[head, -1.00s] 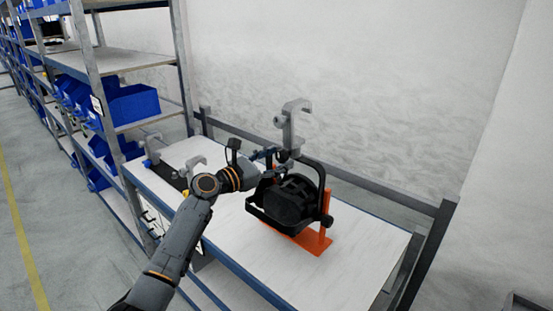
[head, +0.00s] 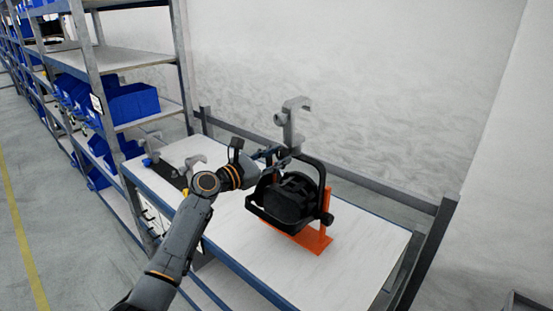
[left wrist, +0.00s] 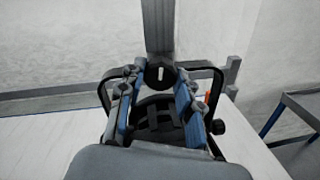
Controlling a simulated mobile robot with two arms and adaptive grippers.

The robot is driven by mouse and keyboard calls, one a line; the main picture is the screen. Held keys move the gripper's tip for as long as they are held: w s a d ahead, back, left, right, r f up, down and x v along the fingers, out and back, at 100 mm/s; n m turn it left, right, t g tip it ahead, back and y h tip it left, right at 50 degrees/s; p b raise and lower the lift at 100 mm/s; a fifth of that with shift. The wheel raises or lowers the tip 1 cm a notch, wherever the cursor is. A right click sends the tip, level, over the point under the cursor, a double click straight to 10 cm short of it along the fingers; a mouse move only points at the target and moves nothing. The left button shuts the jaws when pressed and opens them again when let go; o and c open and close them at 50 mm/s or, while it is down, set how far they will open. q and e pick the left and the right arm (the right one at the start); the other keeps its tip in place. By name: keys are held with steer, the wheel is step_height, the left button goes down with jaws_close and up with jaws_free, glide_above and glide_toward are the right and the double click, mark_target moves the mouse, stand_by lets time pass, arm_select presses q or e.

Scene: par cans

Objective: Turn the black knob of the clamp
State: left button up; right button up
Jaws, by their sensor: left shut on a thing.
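The grey hook clamp (head: 290,125) stands upright on top of the black par can (head: 288,200), at the middle of its yoke. In the left wrist view the clamp's grey body (left wrist: 158,28) rises above the black knob (left wrist: 160,74), which has a white mark on its face, upright in the picture. My left gripper (head: 281,156) reaches in from the left at the base of the clamp. Its fingers (left wrist: 158,78) are shut on the knob, one on each side. In the head view the knob is hidden by the fingers. My right gripper is not in view.
The par can rests on an orange stand (head: 316,241) on the white table (head: 365,240). More grey clamps (head: 193,165) stand at the table's left end. A shelf with blue bins (head: 133,103) is at left. The table's right part is clear.

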arm_select(q)
steer(key=m+b, duration=0.2)
steer(key=m, duration=0.3)
steer(key=shift+f+t+b, duration=0.1)
steer(key=shift+t+b, duration=0.2)
steer(key=shift+b, duration=0.1)
stand_by(0.3)
steer(key=o, duration=1.2)
steer(key=shift+c, duration=0.2)
steer(key=shift+s, duration=0.1)
steer(key=v, duration=1.2)
